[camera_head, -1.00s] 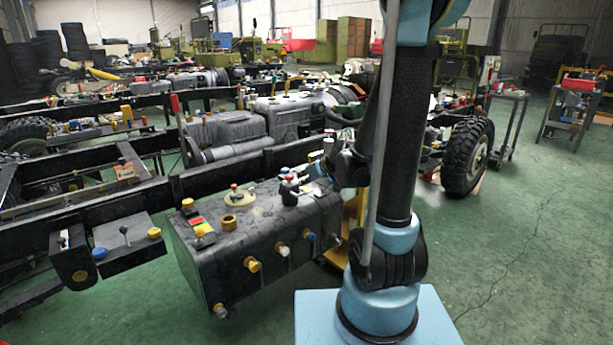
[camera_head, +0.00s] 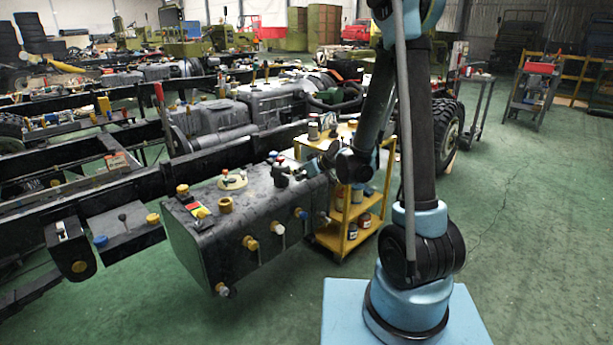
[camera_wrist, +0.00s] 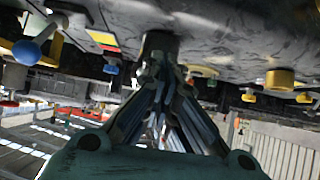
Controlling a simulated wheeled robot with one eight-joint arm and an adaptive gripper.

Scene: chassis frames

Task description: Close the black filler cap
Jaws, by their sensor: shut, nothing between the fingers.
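The black filler cap (camera_head: 280,174) appears as a dark upright knob on top of the dark tank (camera_head: 205,258), near its right end. In the wrist view a dark round part, apparently this cap (camera_wrist: 160,42), is right at my fingertips. My gripper (camera_head: 296,174) is shut and empty beside the cap, on its right in the head view. In the wrist view its fingers (camera_wrist: 160,68) come together just below the cap. I cannot tell whether they touch it, nor whether the cap is fully seated. My fingers hide part of it.
Brass, red and yellow fittings (camera_head: 225,205) stand on the tank's left top. Yellow, blue and white knobs (camera_head: 250,243) stick out of its front. A yellow cart (camera_head: 337,243) with jars stands behind my arm. Chassis rails run behind the tank.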

